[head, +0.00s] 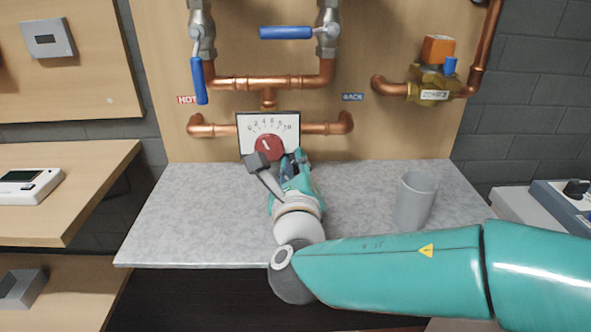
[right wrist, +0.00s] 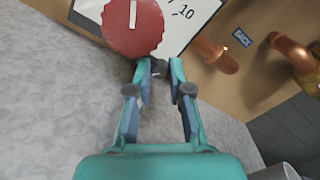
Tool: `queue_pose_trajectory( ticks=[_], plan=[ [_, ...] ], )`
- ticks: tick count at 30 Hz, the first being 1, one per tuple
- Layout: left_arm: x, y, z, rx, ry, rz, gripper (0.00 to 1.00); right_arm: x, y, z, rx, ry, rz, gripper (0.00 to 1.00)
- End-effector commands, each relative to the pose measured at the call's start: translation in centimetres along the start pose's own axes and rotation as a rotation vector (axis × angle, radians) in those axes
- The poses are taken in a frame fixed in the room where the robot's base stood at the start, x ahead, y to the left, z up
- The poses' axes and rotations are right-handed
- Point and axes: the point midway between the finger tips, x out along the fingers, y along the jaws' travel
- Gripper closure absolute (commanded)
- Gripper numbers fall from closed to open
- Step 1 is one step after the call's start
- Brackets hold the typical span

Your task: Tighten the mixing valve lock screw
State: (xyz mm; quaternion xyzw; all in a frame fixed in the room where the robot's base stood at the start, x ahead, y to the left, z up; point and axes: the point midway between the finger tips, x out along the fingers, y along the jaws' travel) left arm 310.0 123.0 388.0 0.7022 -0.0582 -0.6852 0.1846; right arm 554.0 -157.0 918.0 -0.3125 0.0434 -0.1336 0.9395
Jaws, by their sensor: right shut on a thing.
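The mixing valve shows as a white scale plate (head: 284,122) with numbers and a round red knob (head: 268,147) in front of the copper pipes. In the right wrist view the red knob (right wrist: 132,27) fills the top, its white mark pointing near upright in that picture. My right gripper (head: 292,160) reaches up to the lower right of the knob. Its fingers (right wrist: 160,70) are closed around a small dark piece, seemingly the lock screw (right wrist: 159,68), just below the knob's edge. The fingers largely hide the screw. My left gripper is not in view.
A grey cup (head: 416,200) stands on the grey shelf (head: 185,215), right of my right gripper. Two blue-handled valves (head: 199,80) (head: 286,32) hang above. A brass valve (head: 432,84) with an orange box is at the upper right. The shelf's left part is clear.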

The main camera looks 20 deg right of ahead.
Motion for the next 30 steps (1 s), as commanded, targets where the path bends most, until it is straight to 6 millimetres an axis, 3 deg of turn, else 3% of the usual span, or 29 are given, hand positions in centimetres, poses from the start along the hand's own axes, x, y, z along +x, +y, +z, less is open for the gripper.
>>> queue_pose_trajectory(
  ticks=[13,14,18,30],
  plan=[
    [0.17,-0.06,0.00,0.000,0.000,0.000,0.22,-0.13,0.55,-0.42,0.010,0.009,0.014,1.00],
    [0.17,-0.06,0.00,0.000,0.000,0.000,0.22,-0.13,0.55,-0.42,0.009,0.009,0.014,0.77],
    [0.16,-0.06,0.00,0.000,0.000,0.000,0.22,-0.10,0.45,-0.33,0.010,0.007,0.011,0.56],
    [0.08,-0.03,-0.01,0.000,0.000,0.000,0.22,-0.58,0.21,-0.06,0.013,0.002,0.006,0.56]
  ],
)
